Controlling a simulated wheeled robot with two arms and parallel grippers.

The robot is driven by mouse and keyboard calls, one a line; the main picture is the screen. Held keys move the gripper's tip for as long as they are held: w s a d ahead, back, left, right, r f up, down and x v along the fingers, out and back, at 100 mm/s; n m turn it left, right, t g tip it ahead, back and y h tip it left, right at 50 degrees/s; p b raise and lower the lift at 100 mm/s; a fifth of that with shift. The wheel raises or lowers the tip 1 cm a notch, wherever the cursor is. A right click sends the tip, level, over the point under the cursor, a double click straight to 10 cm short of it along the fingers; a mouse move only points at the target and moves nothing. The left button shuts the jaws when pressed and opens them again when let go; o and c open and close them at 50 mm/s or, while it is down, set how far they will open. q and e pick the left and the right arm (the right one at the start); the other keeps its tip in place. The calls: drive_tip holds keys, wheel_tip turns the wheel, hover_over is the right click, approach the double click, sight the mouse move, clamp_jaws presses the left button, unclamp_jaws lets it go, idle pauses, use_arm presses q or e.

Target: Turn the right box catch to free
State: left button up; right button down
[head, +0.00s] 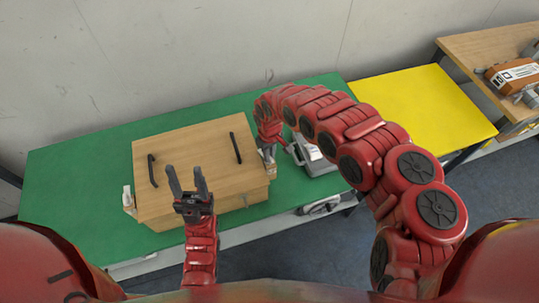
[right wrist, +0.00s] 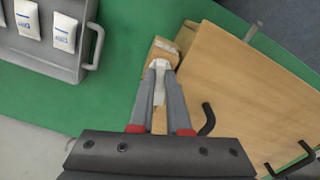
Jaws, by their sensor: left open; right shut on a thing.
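A wooden box (head: 195,155) with two black handles on its lid stands on the green table top (head: 70,160). The right box catch (right wrist: 160,68) is a small pale piece at the box's right side. My right gripper (right wrist: 160,82) is shut on this catch; the jaws hide part of it, so its exact angle cannot be told. In the head view my right gripper (head: 268,143) is at the box's right side. The left catch (head: 127,196) is a white piece at the box's left side. My left gripper (head: 186,178) is open and empty, in front of the lid in the picture.
A grey tray (right wrist: 45,58) with white packets stands close to the right of the box; it also shows in the head view (head: 318,167). A grey object (head: 320,207) is at the table's front edge. A yellow surface (head: 420,108) lies further right. The left of the green top is clear.

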drive_tip(key=shift+m+b, duration=0.5)
drive_tip(key=shift+m, duration=1.4)
drive_tip(key=c, duration=0.9)
unclamp_jaws()
